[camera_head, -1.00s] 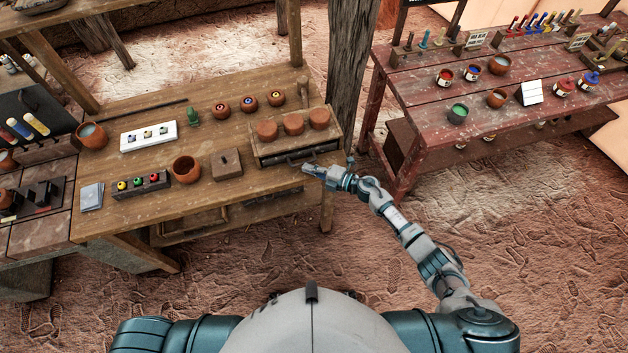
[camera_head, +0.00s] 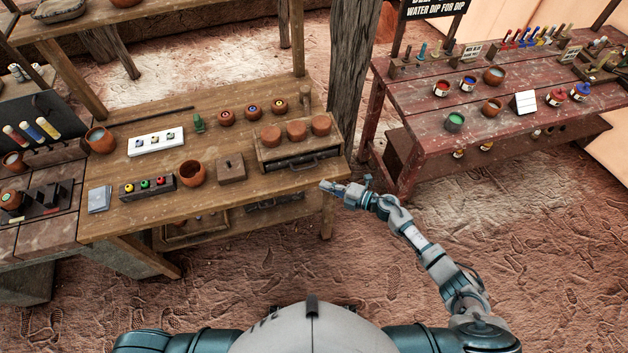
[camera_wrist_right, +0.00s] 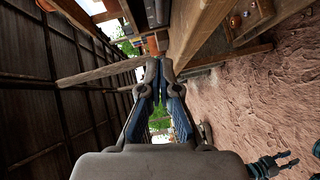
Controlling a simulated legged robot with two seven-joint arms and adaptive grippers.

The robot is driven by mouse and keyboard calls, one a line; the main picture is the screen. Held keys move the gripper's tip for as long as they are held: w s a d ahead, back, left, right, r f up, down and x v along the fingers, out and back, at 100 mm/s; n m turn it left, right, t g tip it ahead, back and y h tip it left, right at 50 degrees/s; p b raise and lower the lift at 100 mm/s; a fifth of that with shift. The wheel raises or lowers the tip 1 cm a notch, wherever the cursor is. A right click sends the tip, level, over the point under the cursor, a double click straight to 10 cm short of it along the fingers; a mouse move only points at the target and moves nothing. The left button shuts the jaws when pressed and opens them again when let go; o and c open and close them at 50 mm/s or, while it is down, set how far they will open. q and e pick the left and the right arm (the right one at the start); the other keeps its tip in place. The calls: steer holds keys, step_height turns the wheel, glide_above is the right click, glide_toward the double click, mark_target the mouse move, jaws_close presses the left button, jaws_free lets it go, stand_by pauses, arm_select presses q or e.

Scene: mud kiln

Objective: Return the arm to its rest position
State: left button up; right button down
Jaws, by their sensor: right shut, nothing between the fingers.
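My right arm (camera_head: 430,257) reaches forward from the lower right in the head view. My right gripper (camera_head: 326,185) is shut and empty, just off the front right corner of the wooden workbench (camera_head: 130,222). In the right wrist view the two fingers of the right gripper (camera_wrist_right: 161,75) meet at their tips with nothing between them. A small drawer box (camera_head: 303,160) with a dark handle stands on the bench a little behind the gripper.
Three round clay pieces sit on the drawer box. Clay pots (camera_head: 191,173), a lidded block (camera_head: 231,167) and a white tray (camera_head: 156,140) stand on the bench. A wooden post (camera_head: 351,75) and a red paint table (camera_head: 480,120) are to the right. The ground before the bench is clear.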

steer(key=s+d+f+m+t+h, duration=0.2)
steer(key=d+f+m+h, duration=0.2)
steer(key=d+f+m, duration=0.4)
steer(key=s+d+f+m+t+h, duration=0.2)
steer(key=d+f+m+h, duration=0.3)
steer(key=f, duration=0.6)
steer(key=s+d+f+m+g+h, duration=0.1)
steer(key=s+d+f+m+h, duration=0.15)
steer(key=s+f, duration=0.45)
steer(key=s+d+f+m+g+h, duration=0.1)
steer(key=s+d+f+m+g, duration=0.1)
steer(key=s+d+f+m, duration=0.35)
steer(key=s+f+m+g, duration=0.1)
steer(key=s+f, duration=0.3)
steer(key=s, duration=0.7)
steer(key=s+a+f+m+g+h, duration=0.1)
steer(key=s+f+g, duration=0.3)
steer(key=s, duration=0.7)
steer(key=s+a+f+m+g+h, duration=0.1)
steer(key=s+f+m+g, duration=0.1)
steer(key=s+f, duration=0.4)
steer(key=s+m, duration=0.1)
steer(key=s, duration=0.4)
steer(key=shift+s+f+g, duration=0.25)
steer(key=shift+s+g, duration=0.05)
